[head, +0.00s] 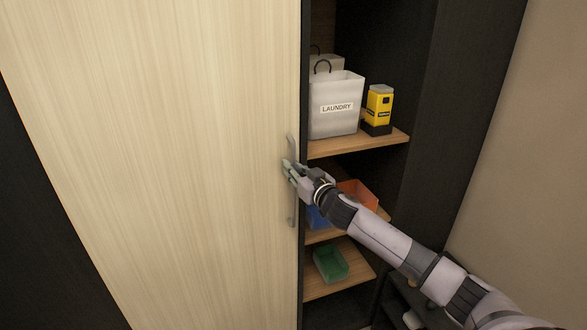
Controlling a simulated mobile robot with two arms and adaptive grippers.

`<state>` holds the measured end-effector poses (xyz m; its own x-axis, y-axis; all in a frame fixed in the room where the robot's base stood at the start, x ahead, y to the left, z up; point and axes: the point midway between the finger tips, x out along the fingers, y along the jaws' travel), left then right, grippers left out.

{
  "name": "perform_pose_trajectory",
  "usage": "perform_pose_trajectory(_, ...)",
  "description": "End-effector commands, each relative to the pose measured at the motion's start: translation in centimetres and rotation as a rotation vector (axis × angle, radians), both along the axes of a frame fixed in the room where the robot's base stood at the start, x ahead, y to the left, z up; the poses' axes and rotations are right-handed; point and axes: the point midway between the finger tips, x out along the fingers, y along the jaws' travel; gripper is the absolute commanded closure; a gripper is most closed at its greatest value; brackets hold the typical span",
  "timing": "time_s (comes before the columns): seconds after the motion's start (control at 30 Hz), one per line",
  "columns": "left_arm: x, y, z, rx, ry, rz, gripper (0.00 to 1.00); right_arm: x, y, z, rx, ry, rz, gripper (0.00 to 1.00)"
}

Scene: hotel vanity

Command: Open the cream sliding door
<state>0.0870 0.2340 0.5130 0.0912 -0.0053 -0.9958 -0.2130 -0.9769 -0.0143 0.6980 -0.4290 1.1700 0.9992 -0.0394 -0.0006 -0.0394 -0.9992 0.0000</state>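The cream sliding door (180,150) is a tall pale wood-grain panel filling the left and centre of the head view. A vertical grey bar handle (292,215) sits near its right edge. My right gripper (289,168) is at the middle of the handle, its fingers over or against it. The fingers hide part of the handle, and I cannot tell whether they are closed around it. My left gripper is not in view.
Right of the door is an open dark cabinet section with wooden shelves (360,144). They hold a white laundry bag (340,121), a yellow device (379,104), an orange bin (358,191), a blue bin (317,219) and a green bin (331,264). A beige wall (530,170) stands at right.

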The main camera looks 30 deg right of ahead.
Motion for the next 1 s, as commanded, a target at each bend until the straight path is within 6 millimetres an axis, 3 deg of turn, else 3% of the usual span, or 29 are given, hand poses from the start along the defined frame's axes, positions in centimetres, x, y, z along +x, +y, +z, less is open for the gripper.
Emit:
perform_pose_trajectory(0.2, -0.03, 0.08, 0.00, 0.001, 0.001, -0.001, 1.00, -0.01, -0.01, 0.00, 0.000, 0.000, 0.000, 1.00)
perform_pose_trajectory(1.0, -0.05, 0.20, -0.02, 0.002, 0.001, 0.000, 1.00, 0.13, 0.63, 0.01, 0.002, -0.001, 0.001, 1.00)
